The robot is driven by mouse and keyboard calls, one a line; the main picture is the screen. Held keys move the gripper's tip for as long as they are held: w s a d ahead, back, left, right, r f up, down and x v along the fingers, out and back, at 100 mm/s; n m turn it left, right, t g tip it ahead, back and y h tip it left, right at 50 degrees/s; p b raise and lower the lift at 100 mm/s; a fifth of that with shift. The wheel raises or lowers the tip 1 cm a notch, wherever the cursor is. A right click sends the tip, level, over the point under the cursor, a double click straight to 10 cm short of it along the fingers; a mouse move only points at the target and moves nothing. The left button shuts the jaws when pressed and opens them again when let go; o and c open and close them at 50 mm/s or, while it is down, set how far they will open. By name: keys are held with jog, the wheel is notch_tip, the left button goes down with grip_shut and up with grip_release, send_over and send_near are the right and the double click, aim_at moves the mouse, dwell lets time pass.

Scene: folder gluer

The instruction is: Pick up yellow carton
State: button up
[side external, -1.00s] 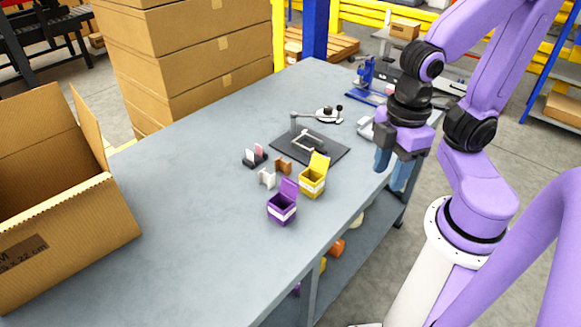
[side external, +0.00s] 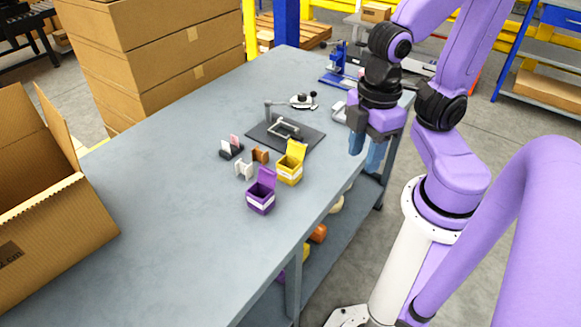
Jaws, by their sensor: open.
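The yellow carton (side external: 290,168) is a small box with its lid flap raised. It stands on the grey table, just in front of the dark mat and behind and right of a purple carton (side external: 261,197). My gripper (side external: 366,150) points down near the table's right edge, to the right of the yellow carton and apart from it. Its bluish fingers are open, with nothing seen between them.
A dark mat (side external: 305,142) carries a metal lever fixture (side external: 285,127). Small white and brown pieces (side external: 244,168) stand left of the yellow carton. A large open cardboard box (side external: 60,215) takes the table's left end. The table's front left is bare.

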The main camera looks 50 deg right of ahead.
jog(key=o, duration=0.9)
jog(key=n, duration=0.5)
send_over(289, 164)
jog(key=s+a, duration=0.2)
notch_tip(289, 164, down, 5)
jog(key=f, duration=1.1)
jog(key=shift+w+d+f, duration=0.1)
jog(key=shift+d+f, duration=0.15)
jog(key=shift+f, duration=0.1)
jog(key=shift+w+a+f, duration=0.1)
jog(key=shift+a+f, duration=0.05)
jog(key=shift+f, duration=1.15)
jog(key=shift+a+f, duration=0.15)
jog(key=shift+f, duration=1.15)
